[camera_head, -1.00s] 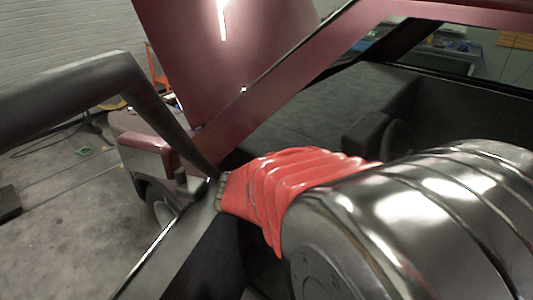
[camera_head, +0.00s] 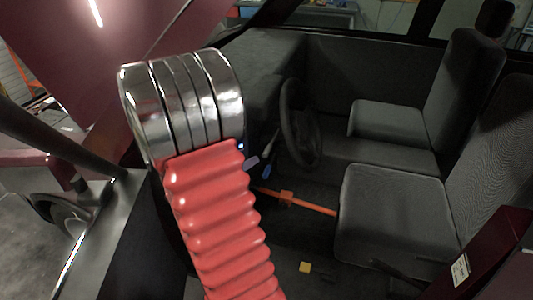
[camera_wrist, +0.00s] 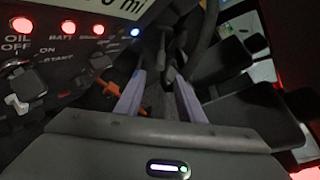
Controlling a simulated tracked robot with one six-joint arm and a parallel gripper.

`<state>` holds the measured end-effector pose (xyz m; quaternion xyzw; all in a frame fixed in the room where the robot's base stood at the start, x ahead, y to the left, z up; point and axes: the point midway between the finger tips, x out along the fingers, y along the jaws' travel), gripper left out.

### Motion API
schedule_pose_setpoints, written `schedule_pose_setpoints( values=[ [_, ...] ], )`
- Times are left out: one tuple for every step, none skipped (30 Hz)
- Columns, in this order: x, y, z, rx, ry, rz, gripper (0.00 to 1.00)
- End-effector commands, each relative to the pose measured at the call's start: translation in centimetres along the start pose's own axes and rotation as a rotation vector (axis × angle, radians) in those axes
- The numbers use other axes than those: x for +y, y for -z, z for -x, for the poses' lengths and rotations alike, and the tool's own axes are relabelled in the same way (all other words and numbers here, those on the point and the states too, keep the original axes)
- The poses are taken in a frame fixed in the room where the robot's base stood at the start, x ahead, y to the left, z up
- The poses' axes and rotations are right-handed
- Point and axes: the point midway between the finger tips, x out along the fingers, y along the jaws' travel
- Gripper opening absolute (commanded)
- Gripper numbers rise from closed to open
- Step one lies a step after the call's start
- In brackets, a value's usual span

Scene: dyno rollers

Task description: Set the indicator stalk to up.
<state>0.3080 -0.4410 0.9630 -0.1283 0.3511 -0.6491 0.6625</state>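My gripper (camera_wrist: 159,78) is open in the wrist view, its two pale violet fingers apart with a gap between them. A dark slim part that looks like the indicator stalk (camera_wrist: 166,60) shows just beyond the fingertips, beside the steering wheel (camera_wrist: 204,28). I cannot tell its position or whether a finger touches it. In the head view my gripper (camera_head: 262,166) shows as two small bluish fingers past my arm, left of the steering wheel (camera_head: 301,122). The stalk cannot be made out there.
The dashboard panel (camera_wrist: 60,60) with lit warning lamps and an ignition switch (camera_wrist: 17,100) is close on the left in the wrist view. An orange bar (camera_head: 300,202) lies below the wheel. Grey seats (camera_head: 390,215) stand to the right. The door opening frames my arm.

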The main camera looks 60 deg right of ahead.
Motion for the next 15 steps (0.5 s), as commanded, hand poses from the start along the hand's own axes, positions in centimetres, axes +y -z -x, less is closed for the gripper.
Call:
schedule_pose_setpoints(
  values=[
    [0.0, 0.0, 0.0, 0.0, 0.0, -0.001, 0.35],
    [0.0, 0.0, 0.0, 0.0, 0.0, -0.001, 0.35],
    [0.0, 0.0, 0.0, 0.0, 0.0, -0.001, 0.35],
    [0.0, 0.0, 0.0, 0.0, 0.0, -0.002, 0.35],
    [0.0, 0.0, 0.0, 0.001, 0.0, -0.002, 0.35],
    [0.0, 0.0, -0.1, 0.001, 0.0, -0.002, 0.35],
    [0.0, 0.0, -0.2, 0.001, 0.0, -0.002, 0.35],
    [0.0, 0.0, -0.3, 0.001, 0.001, -0.003, 0.35],
    [0.0, 0.0, -0.6, 0.002, 0.001, -0.003, 0.35],
    [-0.1, 0.0, -0.8, 0.002, 0.002, -0.003, 0.35],
    [-0.1, 0.0, -1.0, 0.002, 0.002, -0.004, 0.35],
    [-0.1, 0.0, -1.4, 0.002, 0.003, -0.003, 0.35],
    [-0.1, 0.0, -1.7, 0.002, 0.002, -0.003, 0.35],
    [-0.1, 0.0, -2.1, 0.003, 0.003, -0.003, 0.35],
    [-0.1, 0.1, -2.6, 0.004, 0.003, -0.003, 0.35]
  ],
)
